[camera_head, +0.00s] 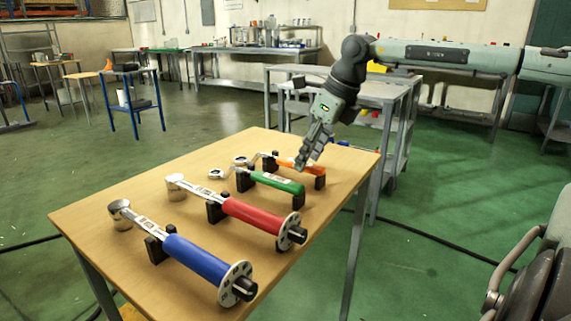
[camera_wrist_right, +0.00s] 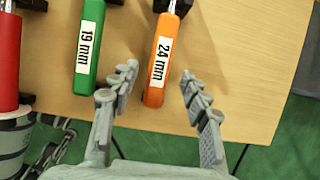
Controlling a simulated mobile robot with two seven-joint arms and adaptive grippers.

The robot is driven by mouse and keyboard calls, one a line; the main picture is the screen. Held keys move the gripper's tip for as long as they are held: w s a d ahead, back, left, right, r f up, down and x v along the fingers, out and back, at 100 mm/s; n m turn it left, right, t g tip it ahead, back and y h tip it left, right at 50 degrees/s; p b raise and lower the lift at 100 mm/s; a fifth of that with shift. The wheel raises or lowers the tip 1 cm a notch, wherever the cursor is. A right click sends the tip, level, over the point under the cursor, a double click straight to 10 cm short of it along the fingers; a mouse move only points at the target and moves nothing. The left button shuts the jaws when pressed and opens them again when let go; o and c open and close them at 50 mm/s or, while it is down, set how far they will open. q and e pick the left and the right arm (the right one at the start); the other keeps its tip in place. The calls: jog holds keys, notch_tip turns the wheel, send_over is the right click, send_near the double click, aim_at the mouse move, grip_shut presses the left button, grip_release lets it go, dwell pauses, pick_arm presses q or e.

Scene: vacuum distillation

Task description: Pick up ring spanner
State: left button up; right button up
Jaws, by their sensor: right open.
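Two spanner-like tools lie across black holders on the wooden table: one with a green handle (camera_head: 278,183) and one with an orange handle (camera_head: 288,163). Rounded metal heads show at their far-left ends; I cannot tell their exact shape. In the wrist view the orange handle (camera_wrist_right: 160,60) reads "24 mm" and the green handle (camera_wrist_right: 88,45) reads "19 mm". My right gripper (camera_head: 302,168) is open over the orange handle's near end. In the wrist view its fingers stand either side of that handle, apart from it. My left gripper is not in view.
A red-handled tool (camera_head: 255,215) and a blue-handled tool (camera_head: 195,257), both with round end discs, lie nearer on the same table (camera_head: 100,240). A grey metal cart (camera_head: 385,92) stands behind. The tabletop's right edge is close to the orange handle.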

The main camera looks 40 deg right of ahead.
aim_at(275, 165)
jog(key=x, duration=0.4)
jog(key=shift+w, duration=0.15)
jog(key=shift+a, duration=0.1)
jog(key=shift+c, duration=0.6)
grip_shut()
